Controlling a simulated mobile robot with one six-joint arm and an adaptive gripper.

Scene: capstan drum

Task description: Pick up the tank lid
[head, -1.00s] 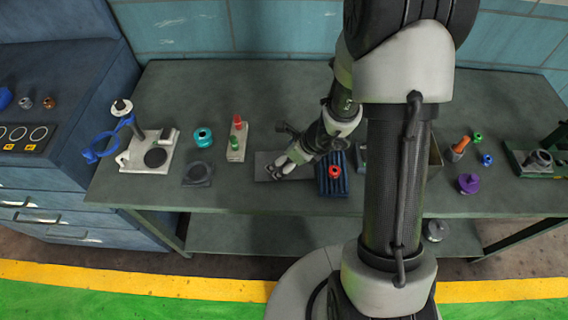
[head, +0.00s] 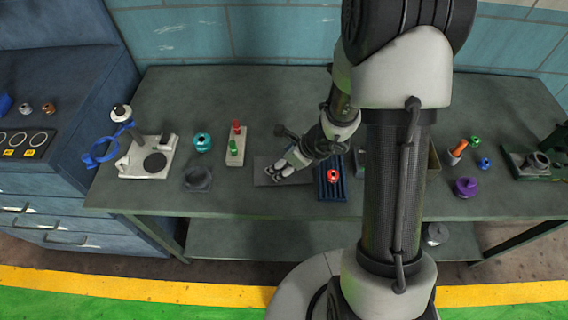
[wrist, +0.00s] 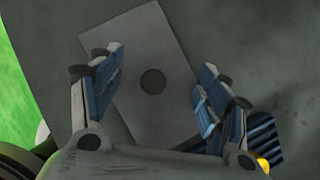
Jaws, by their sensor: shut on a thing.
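A flat grey rectangular plate with a dark round spot at its middle, apparently the tank lid (wrist: 150,45), lies between my fingers in the wrist view. In the head view the tank lid (head: 262,179) is on the bench, left of the dark blue ribbed block. My gripper (wrist: 157,82) points down over it, fingers on either side and shut on it. In the head view my gripper (head: 283,170) reaches it from the right and covers part of it. The exact finger contact is hard to see.
The blue ribbed block (head: 331,190) with a red ring (head: 333,176) stands close to the right of my gripper. To the left are a stand with red and green pegs (head: 236,154), a teal ring (head: 203,142) and a dark square base (head: 198,180).

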